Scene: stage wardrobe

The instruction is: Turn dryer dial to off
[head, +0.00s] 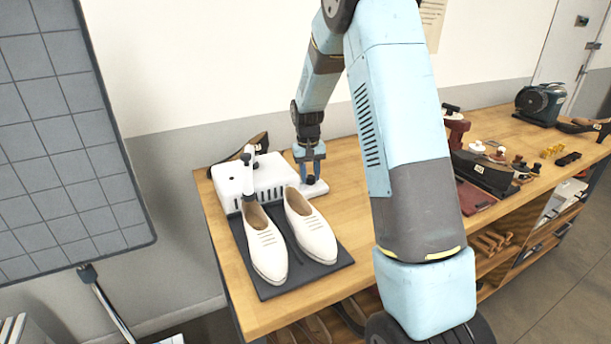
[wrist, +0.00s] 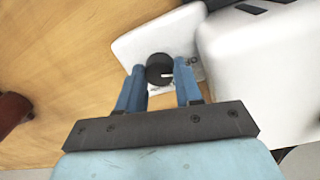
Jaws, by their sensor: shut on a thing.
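The shoe dryer (head: 233,183) is a white box with vent slots at the left of the bench in the head view. The dryer's dial (wrist: 160,69) is a round black knob with a white pointer mark, on a white panel (wrist: 133,45) beside the box. In the wrist view the pointer points right. My gripper (wrist: 162,77) is shut on the dial, with a blue finger on each side of it. In the head view my gripper (head: 310,170) points down over the panel.
A pair of white shoes (head: 265,250) stands on a dark mat (head: 325,262) in front of the dryer. A dark shoe (head: 237,150) lies behind it. Shoes and small items, with a green machine (head: 540,103), fill the bench's right. Bare wood (head: 345,205) lies right of the panel.

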